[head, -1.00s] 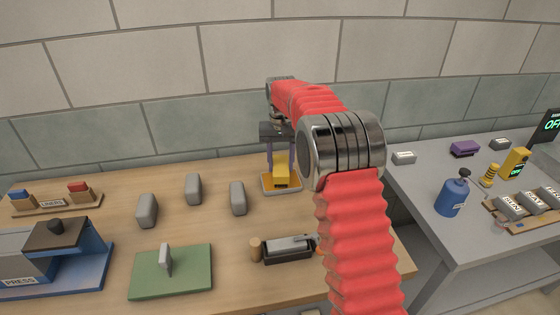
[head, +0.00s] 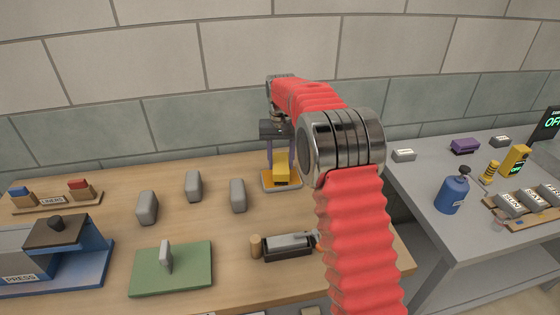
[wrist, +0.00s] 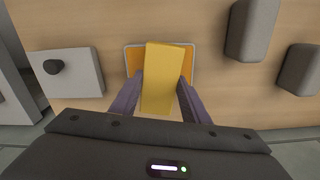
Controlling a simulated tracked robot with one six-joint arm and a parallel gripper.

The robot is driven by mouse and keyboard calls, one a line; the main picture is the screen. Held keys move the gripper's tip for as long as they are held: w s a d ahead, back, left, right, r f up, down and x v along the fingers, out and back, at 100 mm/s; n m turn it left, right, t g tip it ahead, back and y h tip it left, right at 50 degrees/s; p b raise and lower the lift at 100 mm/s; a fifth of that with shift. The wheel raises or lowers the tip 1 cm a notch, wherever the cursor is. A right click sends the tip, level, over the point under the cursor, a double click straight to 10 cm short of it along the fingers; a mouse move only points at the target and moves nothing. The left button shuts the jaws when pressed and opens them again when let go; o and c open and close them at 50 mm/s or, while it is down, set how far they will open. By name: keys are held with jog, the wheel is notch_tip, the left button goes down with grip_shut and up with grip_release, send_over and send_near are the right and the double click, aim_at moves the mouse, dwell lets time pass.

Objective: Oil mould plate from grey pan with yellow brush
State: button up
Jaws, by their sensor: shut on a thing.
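My gripper (wrist: 160,95) is shut on the yellow brush (wrist: 163,70), which also shows in the head view (head: 281,168). The brush is over the grey pan (wrist: 191,50), which has an orange inside; its rim shows in the head view (head: 264,187). The brush's lower end is hidden, so I cannot tell whether it touches the pan's bottom. A light grey plate with a dark knob (wrist: 80,75) lies left of the pan in the wrist view; it may be the mould plate. My arm hides that spot in the head view.
Several grey blocks (head: 194,187) stand left of the pan. A green board (head: 190,280), a dark tray with a wooden handle (head: 288,247) and a blue press (head: 90,260) lie nearer. A grey table (head: 415,185) with a blue bottle (head: 452,194) stands right, across a gap.

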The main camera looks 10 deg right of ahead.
aim_at(281, 163)
jog(key=shift+f, duration=0.45)
dwell(1.5)
jog(key=shift+r, duration=0.1)
jog(key=shift+r, duration=3.5)
jog(key=shift+s, duration=0.1)
